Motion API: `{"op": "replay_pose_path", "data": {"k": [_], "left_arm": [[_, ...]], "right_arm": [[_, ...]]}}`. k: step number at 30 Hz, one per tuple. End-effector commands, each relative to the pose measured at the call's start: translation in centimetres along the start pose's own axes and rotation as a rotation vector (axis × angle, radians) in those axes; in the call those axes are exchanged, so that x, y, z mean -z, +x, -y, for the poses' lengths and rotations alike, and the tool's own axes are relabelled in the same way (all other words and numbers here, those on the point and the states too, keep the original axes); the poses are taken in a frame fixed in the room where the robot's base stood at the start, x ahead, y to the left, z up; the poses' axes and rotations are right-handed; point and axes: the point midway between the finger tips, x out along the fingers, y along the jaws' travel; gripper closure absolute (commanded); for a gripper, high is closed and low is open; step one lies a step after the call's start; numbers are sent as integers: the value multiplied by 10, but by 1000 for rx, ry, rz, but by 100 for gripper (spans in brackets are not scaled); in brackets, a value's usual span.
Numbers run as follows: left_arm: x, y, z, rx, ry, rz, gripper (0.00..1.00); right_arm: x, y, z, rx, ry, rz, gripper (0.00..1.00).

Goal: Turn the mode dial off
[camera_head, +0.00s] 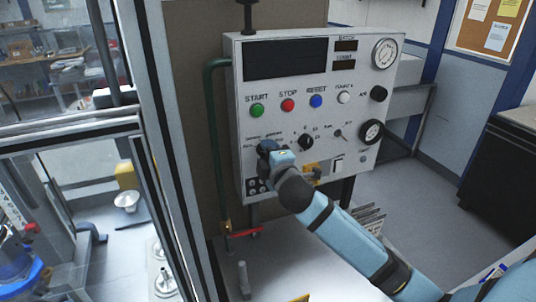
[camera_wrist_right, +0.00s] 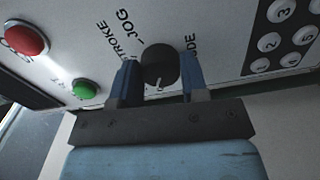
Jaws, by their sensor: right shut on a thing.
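The mode dial (camera_wrist_right: 159,66) is a round black knob with a short white mark on its lower edge in the wrist view. Partly covered lettering beside it reads STROKE, JOG and "DE". My right gripper (camera_wrist_right: 159,80) is shut on this dial, with one blue finger on each side of it. In the head view my right gripper (camera_head: 268,150) is at the lower left of the white control panel (camera_head: 290,95) and hides the dial. My left gripper is not in view.
Above the gripper are green START (camera_head: 257,110), red STOP (camera_head: 288,104) and blue RESET (camera_head: 316,101) buttons. Another black knob (camera_head: 306,142) sits to its right. A keypad (camera_wrist_right: 285,37) is close beside the dial. A green pipe (camera_head: 213,130) runs along the panel's left side.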

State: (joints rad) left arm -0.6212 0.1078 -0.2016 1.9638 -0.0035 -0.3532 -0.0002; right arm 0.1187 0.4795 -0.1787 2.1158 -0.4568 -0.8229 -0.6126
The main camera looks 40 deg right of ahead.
Motion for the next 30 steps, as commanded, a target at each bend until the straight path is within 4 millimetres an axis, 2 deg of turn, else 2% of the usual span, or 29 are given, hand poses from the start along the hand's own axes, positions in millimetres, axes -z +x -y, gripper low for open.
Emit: {"op": "replay_pose_path", "data": {"k": [9,25,26,28,30], "left_arm": [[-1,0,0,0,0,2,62],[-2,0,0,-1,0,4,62],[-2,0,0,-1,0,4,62],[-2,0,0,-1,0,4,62],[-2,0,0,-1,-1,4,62]], "right_arm": [[0,0,0,0,-111,0,83],[0,0,0,0,-130,0,83],[0,0,0,0,-130,0,52],[0,0,0,0,-130,0,36],[0,0,0,0,-129,0,34]]}}
